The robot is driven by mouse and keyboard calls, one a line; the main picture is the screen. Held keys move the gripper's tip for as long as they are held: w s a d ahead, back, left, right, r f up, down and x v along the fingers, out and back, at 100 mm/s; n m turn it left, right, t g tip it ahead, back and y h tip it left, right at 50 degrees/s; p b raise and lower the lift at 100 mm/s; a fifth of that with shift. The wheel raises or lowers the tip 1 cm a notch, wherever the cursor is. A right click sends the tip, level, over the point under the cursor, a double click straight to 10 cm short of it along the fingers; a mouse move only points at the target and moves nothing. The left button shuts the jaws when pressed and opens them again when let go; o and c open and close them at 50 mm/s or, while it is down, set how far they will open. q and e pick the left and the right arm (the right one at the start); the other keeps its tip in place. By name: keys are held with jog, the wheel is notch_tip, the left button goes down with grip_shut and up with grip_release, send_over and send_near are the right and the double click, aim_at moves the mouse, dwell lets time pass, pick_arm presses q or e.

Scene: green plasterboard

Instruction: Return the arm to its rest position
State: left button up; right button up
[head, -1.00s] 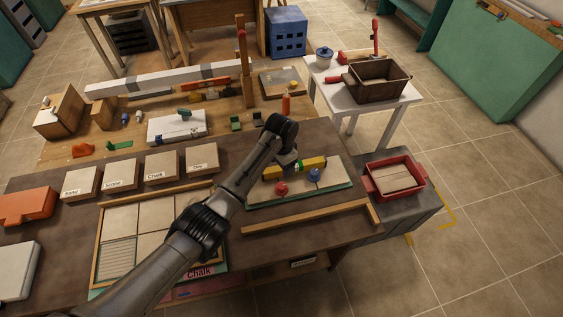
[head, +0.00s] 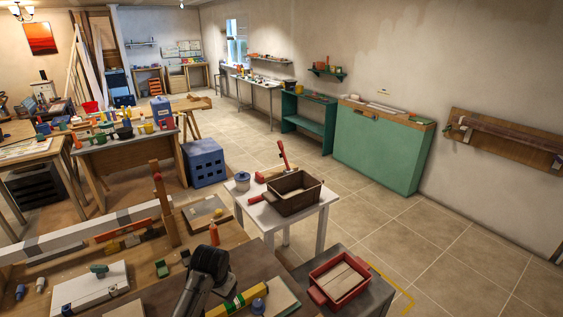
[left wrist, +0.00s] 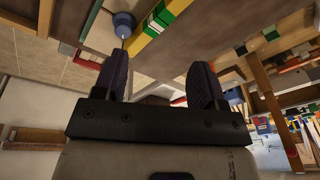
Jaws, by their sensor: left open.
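My left arm reaches in from the bottom of the head view. Its dark wrist (head: 208,262) is above the workbench, beside a yellow and green bar (head: 238,300), and its fingertips are hidden there. In the left wrist view my left gripper (left wrist: 158,80) has its two dark fingers wide apart with nothing between them. The yellow and green bar (left wrist: 165,22) and a blue knob (left wrist: 123,22) lie beyond the fingers, apart from them. My right gripper is in neither view.
The wooden workbench (head: 150,262) holds a white case (head: 92,288) and an upright wooden post (head: 163,205). A white side table (head: 255,213) carries a dark crate (head: 293,196). A red tray (head: 340,282) sits at the right. Tiled floor (head: 440,255) is open beyond.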

pick_arm(q)
notch_tip(320, 180, up, 14)
jog(key=w+d+t, duration=0.1)
jog(key=d+t, duration=0.1)
jog(key=t, duration=0.3)
jog(key=s+a+r+n+t+h, duration=0.1)
jog(key=s+r+t, duration=0.25)
jog(key=s, duration=0.35)
jog(key=s+a+f+n+g, duration=0.1)
jog(key=s+a+f+g, duration=0.1)
jog(key=s+f, duration=0.85)
jog(key=s+a+f+g, duration=0.1)
jog(key=s+f+g, duration=0.35)
jog(key=s, duration=1.05)
jog(key=s+a+f+n, duration=0.1)
jog(key=s+a+f, duration=0.1)
jog(key=s+f, duration=0.95)
notch_tip(320, 180, up, 17)
jog(key=s+p, duration=0.2)
jog(key=p, duration=1.4)
jog(key=shift+d+r+g+y, duration=0.2)
jog(key=shift+g+y, duration=0.1)
